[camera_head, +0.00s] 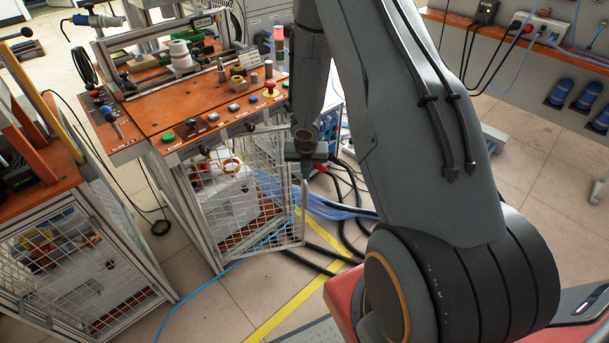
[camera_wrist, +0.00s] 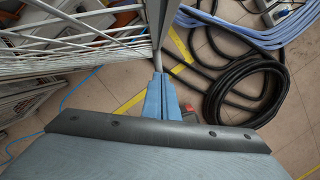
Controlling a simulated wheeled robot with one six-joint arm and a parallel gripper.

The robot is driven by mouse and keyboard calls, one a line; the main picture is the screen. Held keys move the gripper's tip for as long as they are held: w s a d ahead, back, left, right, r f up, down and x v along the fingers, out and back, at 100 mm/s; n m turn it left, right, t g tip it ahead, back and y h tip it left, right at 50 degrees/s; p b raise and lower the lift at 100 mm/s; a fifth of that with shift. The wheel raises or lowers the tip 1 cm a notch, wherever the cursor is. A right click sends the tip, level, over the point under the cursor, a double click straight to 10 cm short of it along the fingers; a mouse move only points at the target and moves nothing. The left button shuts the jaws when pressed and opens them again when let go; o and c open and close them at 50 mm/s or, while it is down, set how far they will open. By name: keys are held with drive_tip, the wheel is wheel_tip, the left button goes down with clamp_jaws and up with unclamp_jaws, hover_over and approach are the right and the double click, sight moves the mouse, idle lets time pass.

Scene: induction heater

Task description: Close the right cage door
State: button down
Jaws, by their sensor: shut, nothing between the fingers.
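The right cage door (camera_head: 258,238) is a pale wire-mesh panel in a metal frame, below the orange bench in the head view. It seems to stand open, its free edge near my gripper. My gripper (camera_head: 294,183) points down beside the upper part of that edge. In the wrist view, the mesh door (camera_wrist: 85,45) fills the upper left. The shut blue fingers of my gripper (camera_wrist: 158,76) are empty, right by the door's end post. I cannot tell whether they touch it.
The orange bench (camera_head: 150,110) carries buttons and fixtures above the cage. A second mesh cage (camera_head: 75,265) stands at left. Black hoses (camera_wrist: 250,85) and blue tubes (camera_wrist: 275,35) lie on the floor to the right of the door. Tiled floor with a yellow line is open in front.

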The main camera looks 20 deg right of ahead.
drive_tip(key=s+d+r+m+t+y+p, duration=0.1)
drive_tip(key=s+r+m+t+y, duration=0.15)
drive_tip(key=r+m, duration=0.5)
drive_tip(key=s+d+r+m+t+y+p, duration=0.1)
drive_tip(key=s+r+m+t+y+p, duration=0.15)
drive_tip(key=r+m, duration=0.55)
drive_tip(key=w+a+f+g+p, duration=0.1)
drive_tip(key=w+a+f+p, duration=0.1)
drive_tip(key=w+f, duration=0.6)
drive_tip(key=shift+w+f+m, duration=0.25)
drive_tip(key=shift+f+m, duration=0.1)
drive_tip(key=shift+f, duration=0.05)
idle(0.4)
